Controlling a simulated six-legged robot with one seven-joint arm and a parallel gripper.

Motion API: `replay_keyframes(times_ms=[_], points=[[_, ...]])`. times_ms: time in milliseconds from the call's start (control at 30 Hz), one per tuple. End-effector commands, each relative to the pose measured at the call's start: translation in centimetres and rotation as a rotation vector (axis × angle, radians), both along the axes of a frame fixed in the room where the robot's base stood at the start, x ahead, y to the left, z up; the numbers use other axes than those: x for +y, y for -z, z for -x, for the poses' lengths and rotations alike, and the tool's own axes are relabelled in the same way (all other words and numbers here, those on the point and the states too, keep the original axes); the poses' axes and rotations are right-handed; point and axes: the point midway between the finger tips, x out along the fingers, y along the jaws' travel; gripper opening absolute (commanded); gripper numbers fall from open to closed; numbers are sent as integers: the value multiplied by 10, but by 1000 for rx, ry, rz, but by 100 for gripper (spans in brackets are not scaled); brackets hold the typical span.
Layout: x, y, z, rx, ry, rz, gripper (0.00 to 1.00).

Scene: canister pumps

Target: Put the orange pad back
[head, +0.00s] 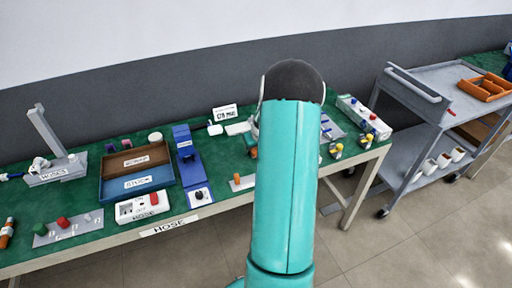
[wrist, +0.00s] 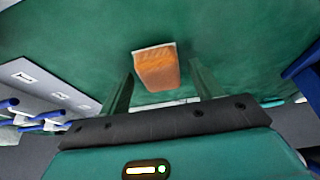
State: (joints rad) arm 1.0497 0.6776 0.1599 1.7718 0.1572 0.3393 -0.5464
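An orange pad (wrist: 157,70) with a pale edge lies on the green bench top in the wrist view. My gripper (wrist: 163,84) is open. Its two dark fingers stand apart to the left and right of the pad, with gaps on both sides. Whether the fingertips are level with the pad is hard to tell. In the head view my teal arm hides my gripper. A small orange piece (head: 253,152) shows at the arm's left edge there; I cannot tell if it is the same pad.
A grey plate (wrist: 45,85) with blue-handled parts is at left in the wrist view, and a blue object (wrist: 304,70) at right. A cart (head: 425,110) holds an orange tray (head: 486,87).

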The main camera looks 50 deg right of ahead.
Motion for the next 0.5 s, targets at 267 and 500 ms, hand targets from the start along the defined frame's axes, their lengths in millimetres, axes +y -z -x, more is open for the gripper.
replay_keyframes(times_ms=[267, 500], points=[[0, -5, 0, -1, 0, 1, 65], [7, -41, 13, -1, 2, 2, 65]])
